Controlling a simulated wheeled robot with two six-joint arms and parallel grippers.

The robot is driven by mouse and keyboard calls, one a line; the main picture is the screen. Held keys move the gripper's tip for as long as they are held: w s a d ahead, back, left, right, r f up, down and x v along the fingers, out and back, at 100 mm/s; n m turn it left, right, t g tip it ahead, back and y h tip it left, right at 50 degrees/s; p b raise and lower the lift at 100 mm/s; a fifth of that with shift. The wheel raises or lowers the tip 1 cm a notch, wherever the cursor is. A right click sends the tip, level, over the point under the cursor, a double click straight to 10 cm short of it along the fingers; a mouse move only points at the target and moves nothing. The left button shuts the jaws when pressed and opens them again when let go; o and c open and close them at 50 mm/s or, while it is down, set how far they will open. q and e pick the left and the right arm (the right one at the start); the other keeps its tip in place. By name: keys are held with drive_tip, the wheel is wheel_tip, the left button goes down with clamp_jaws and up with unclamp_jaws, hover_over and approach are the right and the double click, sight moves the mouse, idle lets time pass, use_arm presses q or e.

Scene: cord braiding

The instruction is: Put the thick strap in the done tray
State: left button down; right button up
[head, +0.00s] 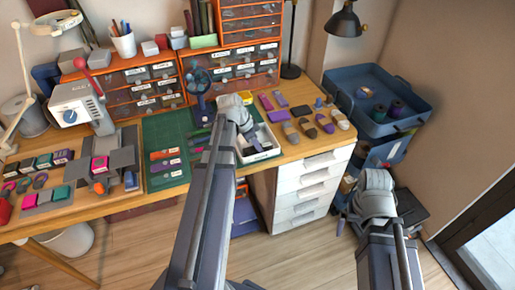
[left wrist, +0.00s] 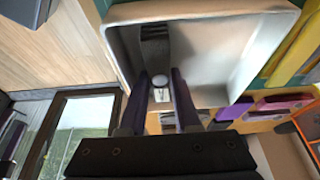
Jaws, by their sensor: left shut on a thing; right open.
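My left gripper (head: 248,130) is over the white tray (head: 273,151) near the table's front edge. In the left wrist view its two dark fingers (left wrist: 160,80) are shut on a grey-brown strap (left wrist: 155,55) with a dark ribbed end and a pale round spot. The strap lies within the outline of the white tray (left wrist: 222,92). I cannot tell whether it touches the tray floor. My fingers and wrist hide part of the strap in the head view. My right gripper (head: 350,222) is open and empty, low beside the white drawers.
Several straps and blocks lie on the table right of the tray (head: 302,111). A green mat (head: 166,140) with coloured pieces lies to the left. Orange drawer units (head: 231,75) stand behind. A blue bin (head: 373,91) with spools stands at right. The floor in front is clear.

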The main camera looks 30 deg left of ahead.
use_arm(q)
drive_tip(key=c, duration=1.1)
unclamp_jaws()
drive_tip(key=shift+f, duration=0.15)
drive_tip(key=shift+o, duration=1)
drive_tip(key=shift+p+v, duration=0.7)
drive_tip(key=shift+v, duration=0.15)
drive_tip(key=p+v, duration=0.9)
drive_tip(key=v, duration=0.1)
drive_tip(key=shift+r+p, duration=0.4)
